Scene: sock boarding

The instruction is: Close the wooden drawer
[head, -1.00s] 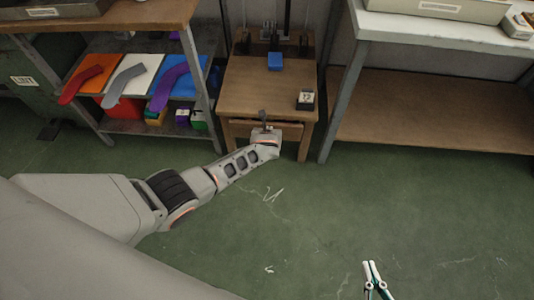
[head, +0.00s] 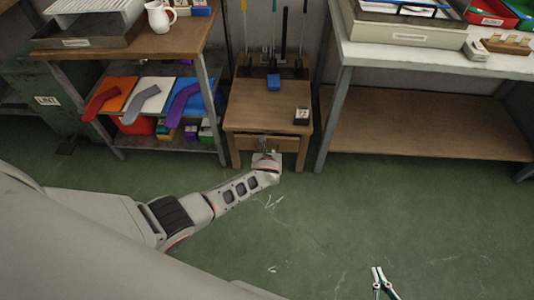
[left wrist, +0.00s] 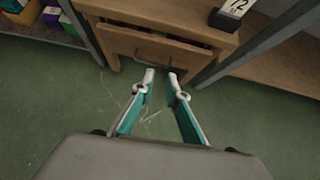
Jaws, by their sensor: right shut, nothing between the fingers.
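The wooden drawer (head: 290,143) is under the top of a small wooden table (head: 245,105). A dark line runs along the top of the front; I cannot tell how far the drawer stands out. My left gripper (left wrist: 161,78) is before the drawer front, close to the handle, its two fingertips apart with nothing seen between them. In the head view my left gripper (head: 264,147) partly covers the drawer's middle. My right gripper (head: 376,269) is shut and empty over the floor, away from the drawer.
A blue block (head: 273,82) and a black-and-white number block (head: 301,116) are on the table. A shelf unit (head: 130,60) with coloured socks stands left; a white-topped bench (head: 440,48) stands right, its leg close to the table. The green floor (head: 350,215) in front is clear.

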